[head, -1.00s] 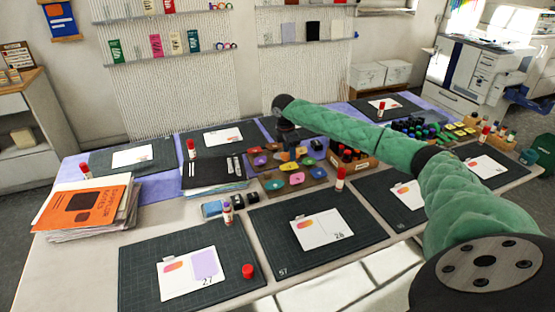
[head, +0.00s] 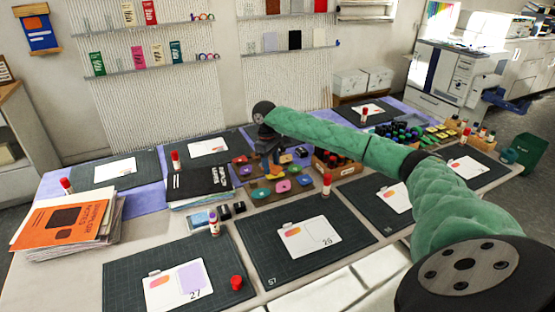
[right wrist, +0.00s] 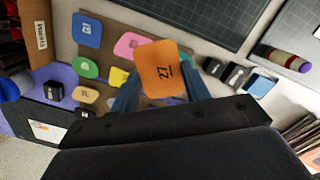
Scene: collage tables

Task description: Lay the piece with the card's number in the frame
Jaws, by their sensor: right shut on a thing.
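My right gripper (right wrist: 160,84) is shut on an orange rounded piece (right wrist: 163,68) marked 27. It holds the piece over the board of coloured pieces. In the head view my right gripper (head: 270,148) is small, at the end of the green-sleeved arm. A card (head: 163,299) numbered 27 lies on the front left dark mat (head: 122,282); it has an orange-pink shape and a lilac area. Another card (head: 310,247), numbered 26, lies on the middle mat. My left gripper does not show.
The brown board (right wrist: 97,22) holds several coloured pieces. Dark ink blocks (right wrist: 236,76) and a glue stick (right wrist: 287,60) are beside it. In the head view a red cap (head: 237,283) is by card 27, and stacked books (head: 68,225) are at left.

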